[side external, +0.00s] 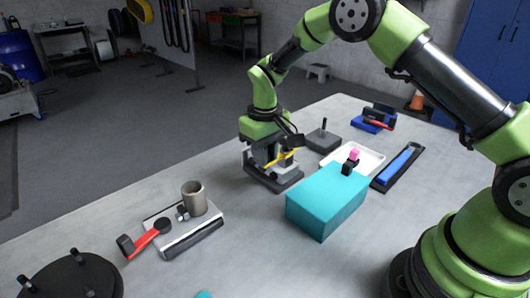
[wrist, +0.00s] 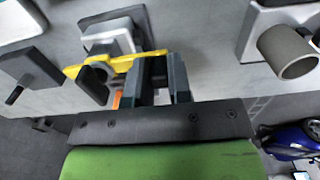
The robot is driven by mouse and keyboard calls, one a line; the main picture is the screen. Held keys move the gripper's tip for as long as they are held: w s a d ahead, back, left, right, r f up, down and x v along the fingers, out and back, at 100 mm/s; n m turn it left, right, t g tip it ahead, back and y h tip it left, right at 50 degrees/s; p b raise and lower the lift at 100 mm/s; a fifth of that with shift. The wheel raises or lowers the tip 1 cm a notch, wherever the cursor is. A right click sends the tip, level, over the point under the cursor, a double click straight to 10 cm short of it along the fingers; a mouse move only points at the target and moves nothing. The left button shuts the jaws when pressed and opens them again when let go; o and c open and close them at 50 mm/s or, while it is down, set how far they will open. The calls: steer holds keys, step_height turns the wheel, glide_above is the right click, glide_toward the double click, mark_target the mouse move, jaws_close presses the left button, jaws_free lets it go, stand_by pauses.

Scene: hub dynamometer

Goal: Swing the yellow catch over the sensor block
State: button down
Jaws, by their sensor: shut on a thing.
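The yellow catch (side external: 284,157) shows in the side view as a thin bar at the grey fixture, under my wrist. In the wrist view the catch (wrist: 112,66) runs from the left to my fingers, beside the pale sensor block (wrist: 112,40) on its dark base. A black piece (wrist: 92,85) stands on or near the catch. My gripper (wrist: 164,66) is shut on the catch's right end. In the side view my gripper (side external: 268,150) is low over the dark fixture base (side external: 277,181), and my wrist hides much of the block.
A teal box (side external: 325,208) stands right of the fixture, near my arm. A grey block with a peg (side external: 322,140) and a white tray (side external: 362,158) lie behind it. A plate (side external: 180,232) with a grey cup (side external: 194,198) and red-handled clamp is left. The table between is clear.

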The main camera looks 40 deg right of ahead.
steer(key=shift+s, duration=0.1)
steer(key=s+d+n, duration=0.6)
steer(key=n, duration=1.2)
steer(key=shift+s+d, duration=0.2)
steer(key=shift+d, duration=0.1)
stand_by(0.5)
steer(key=c, duration=1)
jaws_free()
steer(key=shift+c, duration=0.2)
step_height(320, 180, up, 10)
